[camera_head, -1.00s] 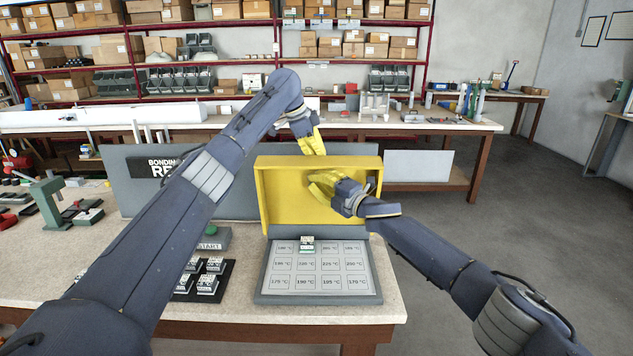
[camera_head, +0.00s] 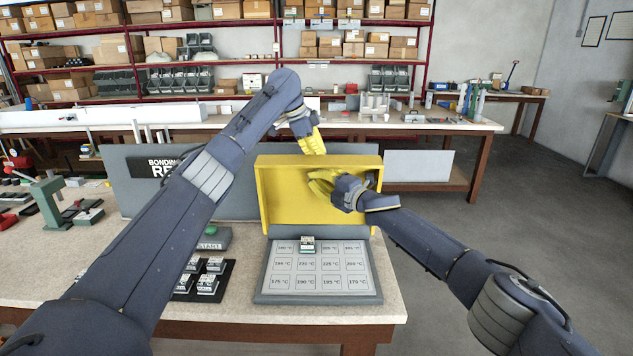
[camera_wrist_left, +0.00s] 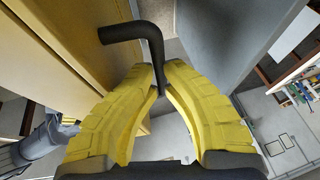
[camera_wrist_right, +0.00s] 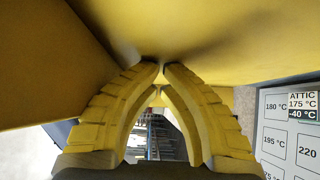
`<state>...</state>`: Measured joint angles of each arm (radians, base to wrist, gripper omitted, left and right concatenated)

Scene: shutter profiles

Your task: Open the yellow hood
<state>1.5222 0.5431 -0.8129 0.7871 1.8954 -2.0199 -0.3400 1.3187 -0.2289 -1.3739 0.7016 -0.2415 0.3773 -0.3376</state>
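The yellow hood (camera_head: 280,190) stands raised, its hollow inside facing me, at the back of the grey plate. My left gripper (camera_head: 315,148) is behind the hood's top edge. In the left wrist view its fingertips close around the lower end of a bent black handle (camera_wrist_left: 130,32) on the hood's outer side. My right gripper (camera_head: 314,183) is in front of the hood's inside. In the right wrist view its fingertips (camera_wrist_right: 162,68) nearly meet with nothing between them, at or close against the yellow inner surface (camera_wrist_right: 220,30); contact is unclear.
The grey plate (camera_head: 262,289) below has a grid of temperature labels with a small block (camera_head: 307,245) on it. A black tray (camera_head: 220,288) of blocks and a green START button (camera_head: 212,230) are to the left. A grey panel (camera_head: 125,185) stands behind.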

